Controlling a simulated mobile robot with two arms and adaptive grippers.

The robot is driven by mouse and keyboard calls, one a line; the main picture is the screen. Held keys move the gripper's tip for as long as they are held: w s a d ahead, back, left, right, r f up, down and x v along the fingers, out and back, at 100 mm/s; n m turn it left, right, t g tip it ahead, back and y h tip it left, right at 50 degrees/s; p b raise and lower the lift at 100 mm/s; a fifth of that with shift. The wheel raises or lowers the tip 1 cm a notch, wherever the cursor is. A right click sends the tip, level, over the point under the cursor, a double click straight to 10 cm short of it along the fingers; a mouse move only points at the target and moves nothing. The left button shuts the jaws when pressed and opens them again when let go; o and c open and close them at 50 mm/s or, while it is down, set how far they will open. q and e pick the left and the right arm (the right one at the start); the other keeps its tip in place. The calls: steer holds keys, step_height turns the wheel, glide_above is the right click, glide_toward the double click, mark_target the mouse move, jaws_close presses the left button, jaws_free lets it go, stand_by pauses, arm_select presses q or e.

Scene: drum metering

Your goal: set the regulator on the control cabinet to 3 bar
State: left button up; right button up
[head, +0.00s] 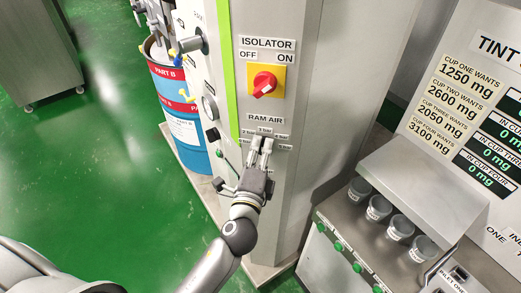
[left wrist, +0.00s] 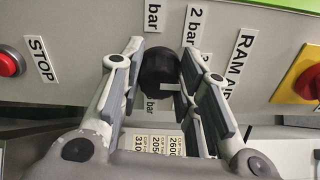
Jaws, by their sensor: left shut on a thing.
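The control cabinet (head: 300,60) carries a RAM AIR label (head: 265,118) with small bar labels around the regulator. The regulator is a round black knob (left wrist: 158,68) in the left wrist view. My left gripper (head: 262,146) is at the cabinet face below the RAM AIR label. It is shut on the knob, with one finger on each side. In the head view the gripper hides the knob. I cannot tell which bar mark the knob points at. My right gripper is not in view.
A red isolator switch (head: 264,84) on a yellow plate sits above the regulator. A red STOP button (left wrist: 9,63) shows in the left wrist view. A blue drum (head: 185,130) stands left of the cabinet. Several cups (head: 379,207) stand on a bench at right.

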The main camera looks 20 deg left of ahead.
arm_select(q)
steer(key=shift+r, duration=0.3)
steer(key=o, duration=0.9)
steer(key=shift+o, duration=0.5)
steer(key=shift+w+f, duration=0.1)
steer(key=shift+f, duration=0.05)
steer(key=shift+f, duration=0.1)
steer(key=s+d, duration=0.1)
steer(key=s, duration=1.1)
steer(key=shift+d, duration=0.2)
steer(key=shift+w, duration=0.1)
